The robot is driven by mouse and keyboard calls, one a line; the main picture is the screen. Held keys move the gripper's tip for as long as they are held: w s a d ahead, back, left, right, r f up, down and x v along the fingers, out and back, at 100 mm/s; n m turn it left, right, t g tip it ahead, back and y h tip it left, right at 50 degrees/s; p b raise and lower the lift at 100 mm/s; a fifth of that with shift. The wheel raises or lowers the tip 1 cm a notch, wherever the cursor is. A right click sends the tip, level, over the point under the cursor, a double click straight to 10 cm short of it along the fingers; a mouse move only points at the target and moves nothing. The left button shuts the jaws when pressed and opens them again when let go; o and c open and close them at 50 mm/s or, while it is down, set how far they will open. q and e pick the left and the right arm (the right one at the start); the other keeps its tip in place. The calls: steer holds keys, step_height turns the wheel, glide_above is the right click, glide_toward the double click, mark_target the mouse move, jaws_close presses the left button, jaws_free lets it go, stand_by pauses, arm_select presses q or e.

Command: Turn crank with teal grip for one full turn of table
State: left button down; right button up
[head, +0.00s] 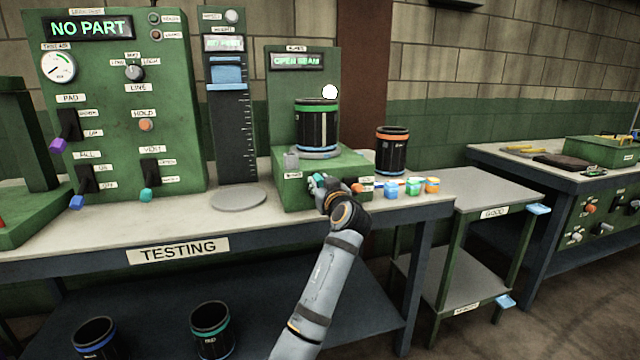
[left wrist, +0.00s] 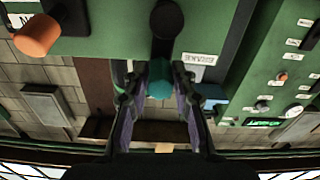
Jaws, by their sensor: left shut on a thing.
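My left gripper (head: 321,186) is at the front of the green station box (head: 292,190), shut on the crank's teal grip (head: 317,178). In the left wrist view the teal grip (left wrist: 158,88) sits between the two fingers, with a dark round crank part (left wrist: 166,18) above it. The gripper hides most of the crank in the head view. A black sleeve with a green top band (head: 318,128) stands upright on the round table (head: 318,153) on top of the box. The display (head: 297,61) behind it reads OPEN SEAM. My right gripper is not in view.
An orange knob (head: 357,188) is just right of my gripper. Several small coloured blocks (head: 412,187) and a black sleeve with an orange band (head: 392,150) stand to the right. A grey disc (head: 238,199) lies left, before the test panel (head: 120,110).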

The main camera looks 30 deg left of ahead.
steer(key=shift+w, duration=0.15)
